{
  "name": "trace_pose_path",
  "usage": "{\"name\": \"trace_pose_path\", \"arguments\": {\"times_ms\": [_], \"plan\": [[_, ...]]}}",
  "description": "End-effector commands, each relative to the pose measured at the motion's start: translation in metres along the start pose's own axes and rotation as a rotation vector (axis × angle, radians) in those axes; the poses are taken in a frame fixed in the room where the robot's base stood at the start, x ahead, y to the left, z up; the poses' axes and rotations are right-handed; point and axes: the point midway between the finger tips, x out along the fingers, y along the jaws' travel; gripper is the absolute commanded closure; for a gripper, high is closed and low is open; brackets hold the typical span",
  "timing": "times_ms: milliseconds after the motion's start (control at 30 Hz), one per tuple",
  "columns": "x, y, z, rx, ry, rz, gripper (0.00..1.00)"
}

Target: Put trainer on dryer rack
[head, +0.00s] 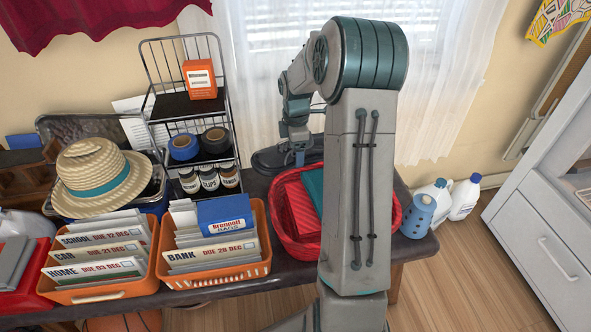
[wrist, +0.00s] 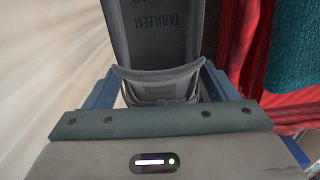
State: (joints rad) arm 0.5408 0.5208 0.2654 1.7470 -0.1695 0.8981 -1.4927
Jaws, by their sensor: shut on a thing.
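The trainer (wrist: 153,35) is dark grey, with lettering inside it, and fills the top middle of the wrist view. My gripper (wrist: 157,82) has its blue fingers on either side of the trainer's near end and is shut on it. In the head view my gripper (head: 298,154) is low at the back of the table, behind the red basket and partly hidden by my arm. A dark, low shape (head: 268,160) shows there beside it; I cannot tell whether it is the trainer or a stand. I cannot pick out a dryer rack in either view.
A red basket (head: 284,246) with red and teal cloths stands close by, partly behind my arm. Orange file boxes (head: 213,277), a wire shelf stand (head: 149,101) and a straw hat (head: 93,196) crowd the left. Bottles (head: 463,197) stand beyond the table's right end.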

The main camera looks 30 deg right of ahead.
Motion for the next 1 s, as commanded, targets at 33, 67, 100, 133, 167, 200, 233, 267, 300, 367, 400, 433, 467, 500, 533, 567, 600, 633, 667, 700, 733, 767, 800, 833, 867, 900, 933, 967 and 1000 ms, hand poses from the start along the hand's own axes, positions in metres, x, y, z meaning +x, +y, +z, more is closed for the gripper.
{"name": "trace_pose_path", "arguments": {"times_ms": [33,67,100,133,167,200,233,267,300,367,400,433,467,500,533,567,600,633,667,700,733,767,800,833,867,900,933,967,1000], "plan": [[0.003,0.000,0.000,0.001,0.000,0.000,0.49],[0.005,0.000,0.001,0.001,0.000,0.000,0.49],[0.008,0.000,0.000,0.001,0.000,-0.001,0.49],[0.011,0.000,0.000,0.001,0.000,-0.001,0.49],[0.016,0.000,0.000,0.000,0.000,-0.001,0.49],[0.023,0.000,0.000,0.000,0.000,-0.001,0.49],[0.028,0.000,0.000,0.000,0.000,-0.002,0.49],[0.034,0.000,0.000,0.000,0.000,-0.002,0.49],[0.042,0.000,0.000,0.000,0.000,-0.002,0.49],[0.053,0.000,0.000,0.000,0.000,-0.002,0.49],[0.059,0.000,0.000,-0.001,0.000,-0.002,0.49],[0.061,0.000,0.000,0.000,0.000,-0.001,0.49],[0.062,0.000,0.000,0.000,0.000,0.000,0.49],[0.062,0.001,0.000,0.000,0.000,0.001,0.49],[0.062,0.001,0.000,0.000,0.000,0.002,0.49],[0.061,0.001,0.000,0.000,0.000,0.002,0.49],[0.061,0.001,0.000,0.000,0.000,0.002,0.49],[0.061,0.001,0.000,0.000,0.000,0.002,0.49],[0.061,0.001,0.000,0.000,0.000,0.002,0.49],[0.061,0.001,0.000,0.000,0.000,0.001,0.49],[0.061,0.000,0.000,0.000,0.000,0.001,0.49],[0.062,0.000,0.000,0.000,0.000,0.001,0.49],[0.064,0.000,0.000,0.000,0.000,0.001,0.49],[0.063,0.000,0.000,0.000,0.000,0.000,0.12],[0.063,0.000,0.000,0.000,0.000,0.000,0.11],[0.063,0.000,0.000,0.000,0.000,0.000,0.11],[0.063,0.000,0.000,0.000,0.000,0.000,0.11],[0.063,0.000,0.000,0.000,0.000,0.000,0.11],[0.063,0.000,0.000,0.000,0.000,0.000,0.11]]}}
